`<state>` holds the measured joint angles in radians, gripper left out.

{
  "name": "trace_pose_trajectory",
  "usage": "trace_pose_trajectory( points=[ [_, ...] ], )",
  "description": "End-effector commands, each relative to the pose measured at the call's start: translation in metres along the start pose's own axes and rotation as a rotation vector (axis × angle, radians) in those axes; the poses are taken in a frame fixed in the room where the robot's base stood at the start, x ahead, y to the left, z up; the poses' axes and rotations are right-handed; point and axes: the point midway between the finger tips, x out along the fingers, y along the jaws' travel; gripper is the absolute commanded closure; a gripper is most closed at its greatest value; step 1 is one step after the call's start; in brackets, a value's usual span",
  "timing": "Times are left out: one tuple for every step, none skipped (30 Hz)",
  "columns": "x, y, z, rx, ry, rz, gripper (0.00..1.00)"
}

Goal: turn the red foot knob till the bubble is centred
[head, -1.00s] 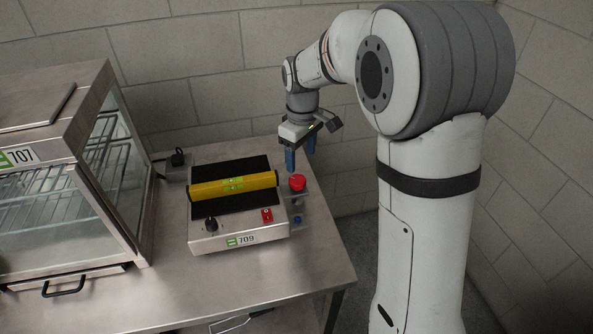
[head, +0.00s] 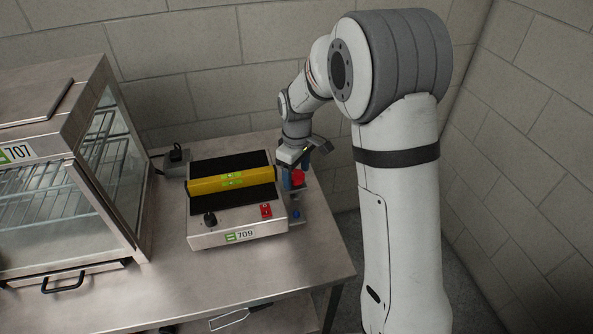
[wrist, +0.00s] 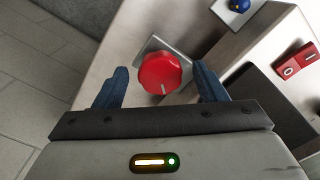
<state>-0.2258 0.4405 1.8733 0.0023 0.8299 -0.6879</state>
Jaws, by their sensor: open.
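The red foot knob (wrist: 162,73) sits on a small metal bracket at the right side of the appliance marked 709 (head: 205,240). It also shows in the head view (head: 298,178), partly covered by a finger. My gripper (wrist: 160,88) is open, with one blue finger on each side of the knob in the wrist view. I cannot tell whether either finger touches it. A white line marks the knob's face. The yellow spirit level (head: 205,186) lies across the black top of the appliance. Its green vial shows, but the bubble is too small to place.
A blue foot knob (head: 296,215) stands on a nearer bracket; it also shows in the wrist view (wrist: 239,4). A red switch (head: 266,210) and black dial (head: 210,219) are on the front. A glass cabinet marked 707 (head: 60,190) stands left. The steel table (head: 190,290) is clear in front.

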Motion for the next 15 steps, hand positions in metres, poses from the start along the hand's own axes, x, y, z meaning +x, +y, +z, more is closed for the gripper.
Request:
trace_pose_trajectory(
  points=[
    [-0.0002,-0.0001,-0.0001,0.0,0.0,0.0,0.37],
    [-0.0002,-0.0001,-0.0001,0.0,0.0,0.0,0.39],
    [-0.0003,-0.0001,-0.0002,0.0,0.0,0.0,0.42],
    [-0.0003,-0.0001,-0.0002,0.0,0.0,0.0,0.45],
    [-0.0003,-0.0001,-0.0002,0.0,0.0,0.0,0.47],
    [-0.0004,-0.0002,-0.0003,0.0,0.0,0.0,0.51],
    [-0.0004,-0.0002,-0.0003,0.0,0.0,0.0,0.53],
    [-0.0004,-0.0002,-0.0003,-0.001,0.0,0.0,0.56],
    [-0.0004,-0.0002,-0.0004,-0.001,0.0,0.0,0.59],
    [-0.0004,-0.0002,-0.0004,-0.001,0.0,0.0,0.61],
    [-0.0005,-0.0002,-0.0004,-0.001,0.001,0.0,0.64],
    [-0.0005,-0.0002,-0.0004,-0.001,0.001,0.0,0.67],
    [-0.0005,-0.0002,-0.0004,-0.001,0.001,0.001,0.69],
    [-0.0005,-0.0003,-0.0005,-0.001,0.001,0.001,0.72],
    [-0.0006,-0.0003,-0.0005,-0.001,0.001,0.001,0.75]
  ],
)
